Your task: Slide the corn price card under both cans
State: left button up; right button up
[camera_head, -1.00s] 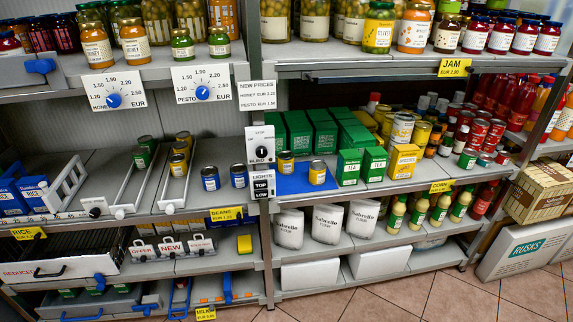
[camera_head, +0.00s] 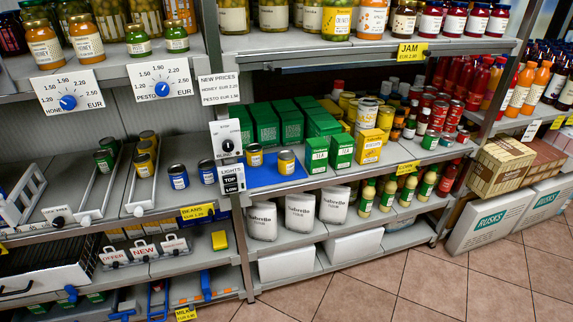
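The yellow corn price card (camera_head: 407,168) hangs on the front edge of the middle shelf, right of the tea boxes. Two small yellow cans, a left one (camera_head: 254,155) and a right one (camera_head: 286,162), stand upright and apart on a blue mat (camera_head: 262,177) on the same shelf, left of the card. Two blue cans (camera_head: 178,177) (camera_head: 208,172) stand further left, above the beans price card (camera_head: 196,211). I cannot read the can labels, so I cannot tell which pair the task means. Neither of my grippers is in view.
Green tea boxes (camera_head: 315,155) stand right of the mat. A panel with a knob (camera_head: 228,145) and a light switch plate (camera_head: 231,179) sit on the post left of it. White flour bags (camera_head: 299,212) fill the shelf below. The tiled floor (camera_head: 400,285) in front is clear.

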aim_at(407, 167)
jog(key=i+l+u, duration=0.2)
jog(key=l, duration=0.4)
jog(key=l+u, duration=0.25)
jog(key=l, duration=0.4)
